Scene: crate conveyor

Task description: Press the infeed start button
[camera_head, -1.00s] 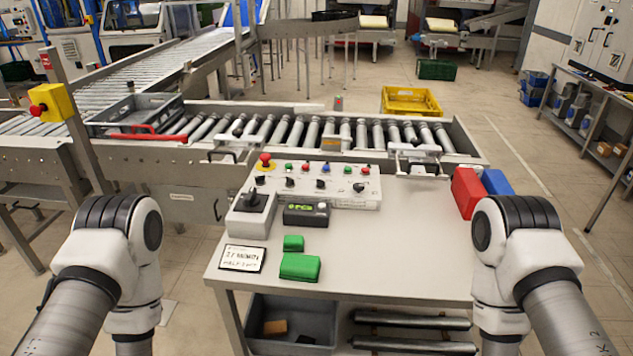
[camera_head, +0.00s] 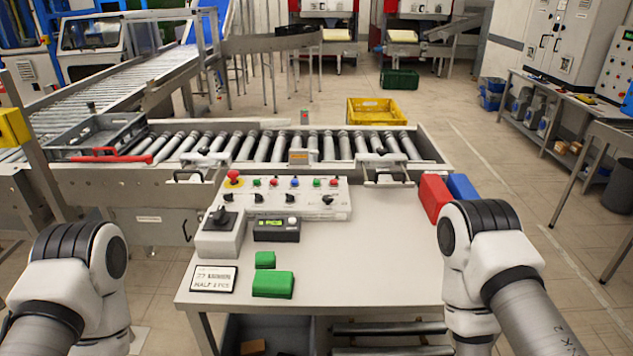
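The white control panel (camera_head: 300,205) stands at the back of the grey table, in front of the roller conveyor. Its top row has small buttons, including a green one at the left (camera_head: 256,183), a blue one (camera_head: 295,183) and a green one at the right (camera_head: 316,182), with red ones between and at the end. I cannot read which is infeed start. A red mushroom button on yellow (camera_head: 233,178) is at the left end. Black knobs sit below the row. My arms show at the lower left and lower right; both grippers are outside the picture.
On the table (camera_head: 370,270) are a joystick box (camera_head: 221,230), a display box (camera_head: 277,230), two green blocks (camera_head: 272,284), a sign (camera_head: 213,279), a red block (camera_head: 434,197) and a blue block (camera_head: 461,187). The table's middle right is clear. A grey crate (camera_head: 95,140) sits on the conveyor.

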